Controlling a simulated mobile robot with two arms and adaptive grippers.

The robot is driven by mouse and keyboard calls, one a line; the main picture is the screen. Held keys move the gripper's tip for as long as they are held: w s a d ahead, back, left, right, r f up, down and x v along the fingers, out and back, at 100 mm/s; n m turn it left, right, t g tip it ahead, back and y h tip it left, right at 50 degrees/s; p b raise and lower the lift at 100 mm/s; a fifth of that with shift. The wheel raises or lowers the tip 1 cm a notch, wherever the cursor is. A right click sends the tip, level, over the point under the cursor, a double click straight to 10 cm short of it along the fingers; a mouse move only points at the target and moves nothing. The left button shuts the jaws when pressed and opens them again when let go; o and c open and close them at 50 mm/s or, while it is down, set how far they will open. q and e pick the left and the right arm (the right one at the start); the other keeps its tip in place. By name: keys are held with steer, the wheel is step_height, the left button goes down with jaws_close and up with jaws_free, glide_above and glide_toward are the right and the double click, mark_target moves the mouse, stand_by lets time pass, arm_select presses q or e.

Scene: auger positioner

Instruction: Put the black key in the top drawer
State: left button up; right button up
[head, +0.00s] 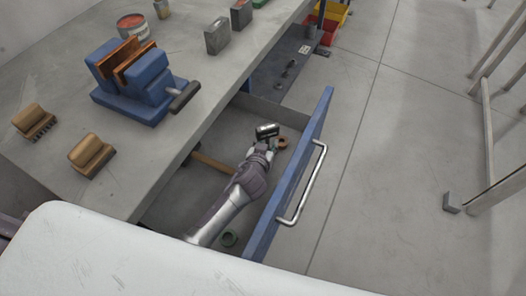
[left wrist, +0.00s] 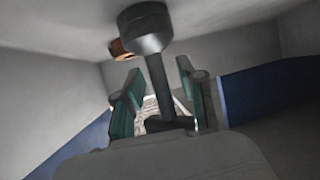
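The top drawer (head: 195,205) is pulled out from under the workbench, with its blue front and metal handle at the right. My left arm reaches down into it. My left gripper (head: 267,130) is inside the drawer near its far end; it also shows in the left wrist view (left wrist: 160,95). A black key (left wrist: 147,30) with a round, wide head and thin shaft lies between its green-padded fingers. The fingers look apart, with gaps beside the shaft. Whether the head touches the drawer floor I cannot tell. My right gripper is out of view.
An orange-brown ring (head: 281,143), a wooden handle (head: 212,163) and a small dark green ring (head: 229,239) lie in the drawer. A blue vise (head: 140,85) and wooden brushes (head: 92,155) are on the workbench (head: 205,110).

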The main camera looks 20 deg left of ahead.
arm_select(q)
steer(key=p+v, duration=0.1)
steer(key=v, duration=1)
steer(key=shift+s, duration=0.35)
steer(key=shift+r, duration=0.1)
